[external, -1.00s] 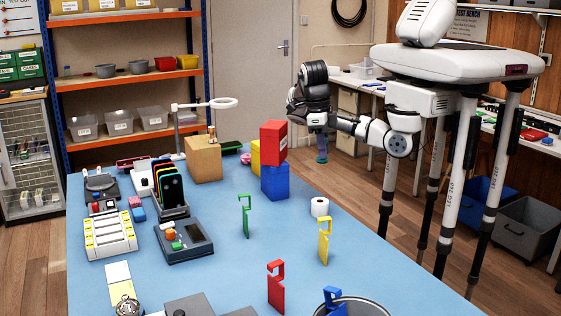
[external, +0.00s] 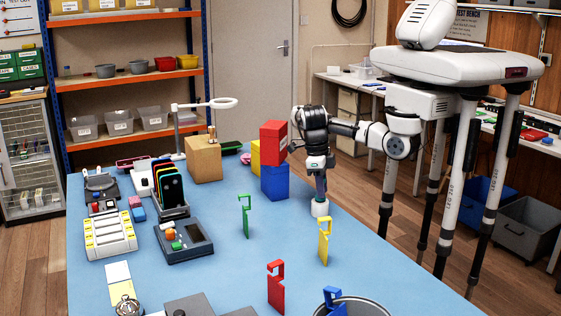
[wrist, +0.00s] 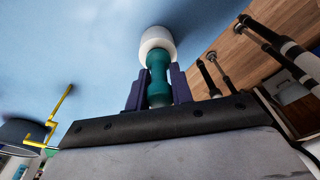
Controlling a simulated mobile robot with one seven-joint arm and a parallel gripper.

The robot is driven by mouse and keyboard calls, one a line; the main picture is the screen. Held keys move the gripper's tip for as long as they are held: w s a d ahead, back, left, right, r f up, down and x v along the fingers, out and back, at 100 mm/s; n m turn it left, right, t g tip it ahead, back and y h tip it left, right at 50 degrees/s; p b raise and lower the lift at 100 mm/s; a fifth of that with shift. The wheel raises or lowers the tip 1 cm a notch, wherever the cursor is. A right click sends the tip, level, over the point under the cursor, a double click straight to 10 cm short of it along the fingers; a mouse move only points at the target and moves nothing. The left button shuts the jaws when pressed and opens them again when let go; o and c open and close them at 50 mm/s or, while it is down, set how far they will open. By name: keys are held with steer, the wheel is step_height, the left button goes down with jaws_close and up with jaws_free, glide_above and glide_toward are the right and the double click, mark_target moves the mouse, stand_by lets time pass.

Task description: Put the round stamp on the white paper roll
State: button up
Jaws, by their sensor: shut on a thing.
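The white paper roll (external: 320,208) stands upright near the right edge of the blue table. It also shows in the wrist view (wrist: 157,39). My gripper (external: 319,186) points down directly above the roll. In the wrist view its purple fingers (wrist: 158,90) are shut on the round stamp (wrist: 157,77), which has a teal-green body. The stamp's far end lines up with the roll and looks in contact with it or very close; I cannot tell which. The stamp's working face is hidden.
Blue (external: 275,183) and red (external: 273,142) boxes are stacked just left of my gripper. Yellow (external: 324,240), green (external: 246,215) and red (external: 276,287) upright hooked pieces stand nearby. A grey bin (external: 365,306) is at the front.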

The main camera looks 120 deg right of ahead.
steer(key=shift+f, duration=0.2)
steer(key=o, duration=0.9)
steer(key=shift+o, duration=0.2)
steer(key=shift+r, duration=0.1)
step_height(320, 180, up, 12)
steer(key=w+d, duration=0.1)
steer(key=shift+w+p, duration=0.15)
steer(key=shift+p, duration=0.15)
steer(key=shift+d, duration=0.1)
